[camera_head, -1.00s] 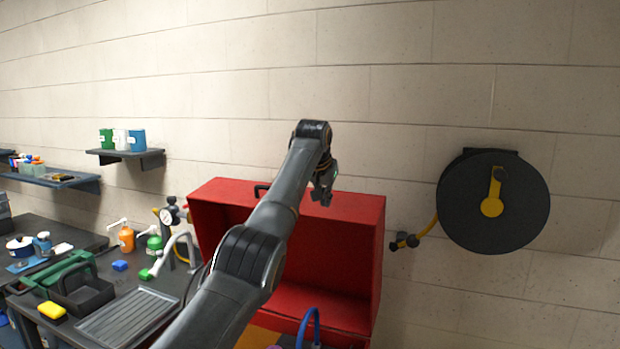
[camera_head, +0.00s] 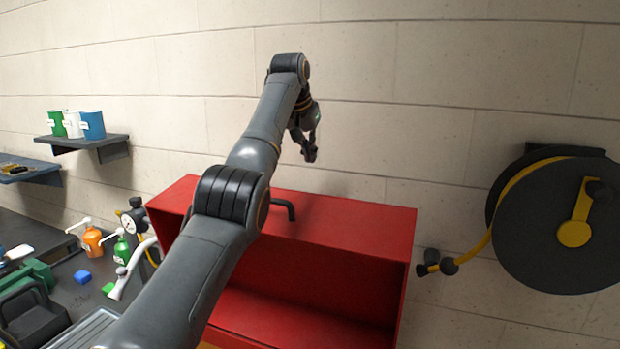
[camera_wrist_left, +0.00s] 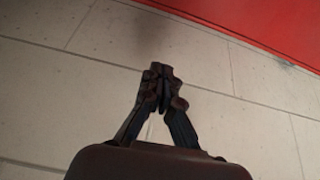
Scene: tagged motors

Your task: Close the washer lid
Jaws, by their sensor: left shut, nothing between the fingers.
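The red washer (camera_head: 300,310) stands against the wall with its lid (camera_head: 355,222) raised, its hollow inner side facing me. A black handle (camera_head: 288,206) sits on the lid's upper face, partly hidden by my left arm. My left gripper (camera_head: 310,154) is shut and empty, above the lid, apart from it, in front of the wall. My right gripper is in neither current view.
A hose reel (camera_head: 550,225) hangs on the wall at right, its nozzle (camera_head: 436,263) near the lid's right side. A small shelf with cups (camera_head: 88,142) is at left. Orange (camera_head: 92,241) and green (camera_head: 122,248) bottles stand on the bench below. The wall above is clear.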

